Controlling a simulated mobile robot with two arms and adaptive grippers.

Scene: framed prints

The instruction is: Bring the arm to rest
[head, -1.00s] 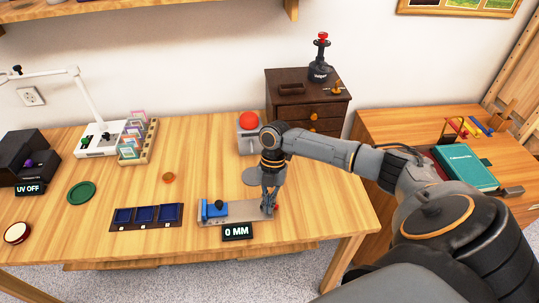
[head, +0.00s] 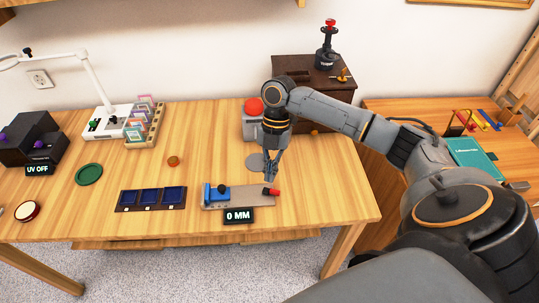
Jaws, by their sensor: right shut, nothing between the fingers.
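My right gripper (head: 271,176) points down, shut and empty, just above the right end of a grey sliding gauge (head: 240,203) on the wooden table. The gauge has a blue block with a dark knob at its left and a red-tipped handle (head: 271,192) at its right. The fingertips look a little above and behind the red handle; contact cannot be made out. A display (head: 237,216) in front of the gauge reads "0 MM". My right arm reaches in from the right, over the table's right side. My left gripper is not in view.
A grey box with a red dome (head: 254,105) stands behind the gripper. A dark drawer cabinet (head: 304,67) is behind the arm. A tray with blue cells (head: 151,198) lies left of the gauge.

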